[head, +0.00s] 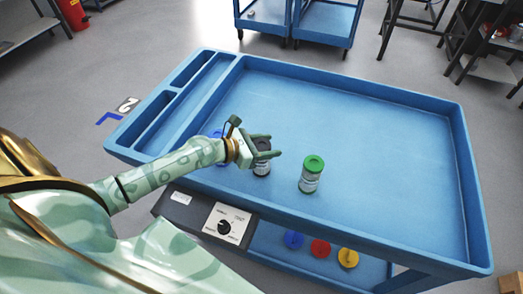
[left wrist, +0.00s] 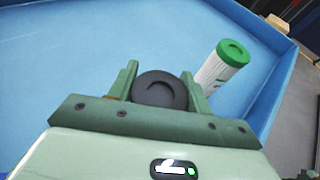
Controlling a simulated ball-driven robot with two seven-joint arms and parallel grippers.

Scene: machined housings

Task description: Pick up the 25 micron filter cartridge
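A dark cartridge with a black cap (head: 262,143) stands upright in the blue tray. My left gripper (head: 272,146) is at its upper part, one finger on each side. In the left wrist view the black cap (left wrist: 160,91) fills the space between the fingers of my left gripper (left wrist: 159,84); I cannot tell whether they press on it. A white cartridge with a green cap (head: 312,173) stands apart to the right, also in the left wrist view (left wrist: 224,68). A blue cap (head: 216,133) shows partly behind my left arm. No micron label is readable. My right gripper is not in view.
The blue cart tray (head: 466,190) has raised walls and narrow compartments on its left. Its middle and right are bare. A panel with a dial (head: 226,226) is on the front. Blue, red and yellow pieces (head: 320,248) lie on the lower shelf.

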